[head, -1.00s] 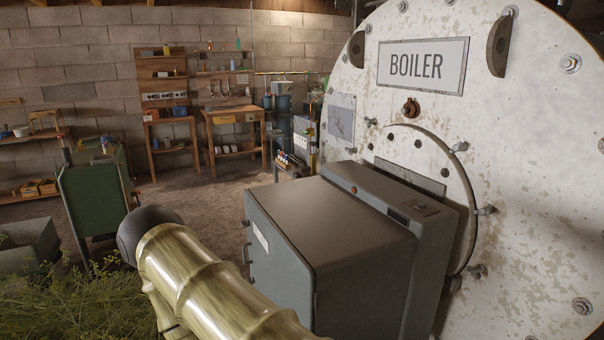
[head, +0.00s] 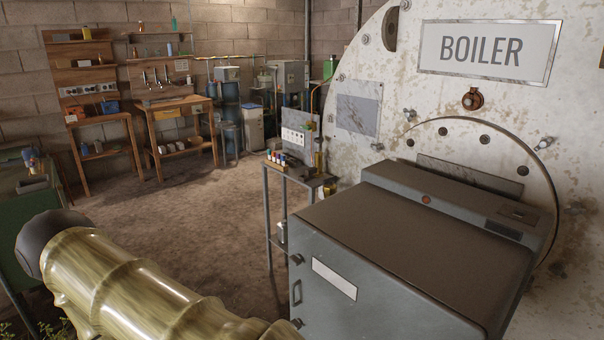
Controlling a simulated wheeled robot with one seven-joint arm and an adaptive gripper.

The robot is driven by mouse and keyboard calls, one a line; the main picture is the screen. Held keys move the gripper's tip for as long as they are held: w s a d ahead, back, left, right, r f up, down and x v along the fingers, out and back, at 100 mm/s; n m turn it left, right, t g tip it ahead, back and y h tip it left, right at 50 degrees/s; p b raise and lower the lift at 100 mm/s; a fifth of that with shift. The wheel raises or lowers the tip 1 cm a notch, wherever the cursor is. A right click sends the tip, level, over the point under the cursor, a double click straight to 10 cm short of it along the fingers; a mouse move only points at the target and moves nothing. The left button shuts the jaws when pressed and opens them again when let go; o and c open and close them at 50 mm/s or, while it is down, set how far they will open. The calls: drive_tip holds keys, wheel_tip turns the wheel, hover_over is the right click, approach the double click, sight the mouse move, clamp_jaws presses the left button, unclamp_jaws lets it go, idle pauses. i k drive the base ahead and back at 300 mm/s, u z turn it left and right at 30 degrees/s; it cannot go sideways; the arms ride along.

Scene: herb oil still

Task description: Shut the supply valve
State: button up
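I cannot make out a supply valve in the head view. The large white boiler (head: 575,130), with its rusty, flaking face and BOILER sign, fills the right side. A small reddish-brown fitting (head: 472,98) sits below the sign; I cannot tell what it is. A yellow pipe (head: 235,57) runs along the back wall towards several tanks and machines at the far middle, too small to show a valve clearly. Part of my arm, mottled yellow-green with a dark rounded end, crosses the lower left. My gripper is not in view.
A grey metal cabinet (head: 400,245) stands before the boiler at lower right. Beside it is a narrow metal stand (head: 267,205) with small bottles. A wooden bench (head: 180,106) and shelves line the back wall. A green cabinet (head: 15,245) is at left. The floor between is clear.

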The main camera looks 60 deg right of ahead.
sight(330, 180)
drive_tip(key=i, duration=1.2)
drive_tip(key=z, duration=2.75)
drive_tip(key=k, duration=0.5)
drive_tip(key=u, duration=1.8)
drive_tip(key=i, duration=0.9)
drive_tip(key=z, duration=1.05)
